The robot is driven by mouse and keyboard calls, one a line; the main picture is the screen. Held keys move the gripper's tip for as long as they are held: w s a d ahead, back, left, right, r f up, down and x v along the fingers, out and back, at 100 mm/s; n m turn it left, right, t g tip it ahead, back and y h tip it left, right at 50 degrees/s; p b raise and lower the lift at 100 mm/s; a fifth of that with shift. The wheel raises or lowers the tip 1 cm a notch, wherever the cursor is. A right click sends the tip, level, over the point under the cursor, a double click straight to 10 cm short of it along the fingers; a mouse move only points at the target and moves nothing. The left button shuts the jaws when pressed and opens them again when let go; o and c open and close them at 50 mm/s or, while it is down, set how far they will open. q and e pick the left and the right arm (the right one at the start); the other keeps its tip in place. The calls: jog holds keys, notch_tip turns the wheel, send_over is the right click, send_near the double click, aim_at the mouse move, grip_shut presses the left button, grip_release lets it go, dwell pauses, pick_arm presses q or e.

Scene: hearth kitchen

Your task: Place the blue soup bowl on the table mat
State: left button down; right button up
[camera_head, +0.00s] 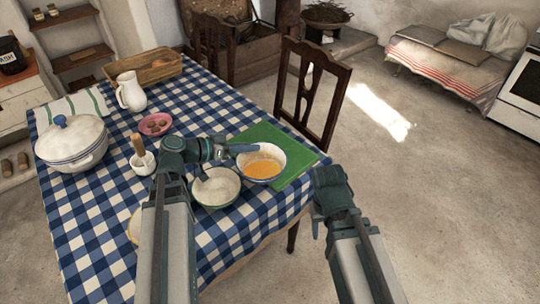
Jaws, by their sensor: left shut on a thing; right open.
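The blue soup bowl (262,176) is blue-rimmed and white inside, with orange soup in it. It looks level and overlaps the left part of the green table mat (292,158). I cannot tell whether its base touches the mat. My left gripper (246,149) reaches in from the left and is shut on the bowl's far-left rim. My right gripper (317,229) is open and empty, off the table's right edge, to the lower right of the bowl and mat.
A second bowl (216,187) with pale contents stands just left of the soup bowl. A mortar with pestle (142,161), pink dish (155,124), white tureen (72,143), jug (131,92) and wooden tray (148,67) stand farther left. A chair (312,90) stands behind the mat.

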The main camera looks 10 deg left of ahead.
pick_arm(q)
jog(key=shift+s+f, duration=0.15)
jog(key=shift+s, duration=0.15)
jog(key=shift+w, duration=0.4)
jog(key=b, duration=0.2)
send_over(259, 140)
jog(key=shift+f, duration=0.75)
jog(key=shift+s+f+b, duration=0.1)
jog(key=shift+f+b, duration=1.4)
jog(key=shift+f, duration=0.25)
jog(key=shift+f, duration=0.2)
jog(key=c, duration=0.9)
grip_release()
jog(key=shift+r, duration=0.1)
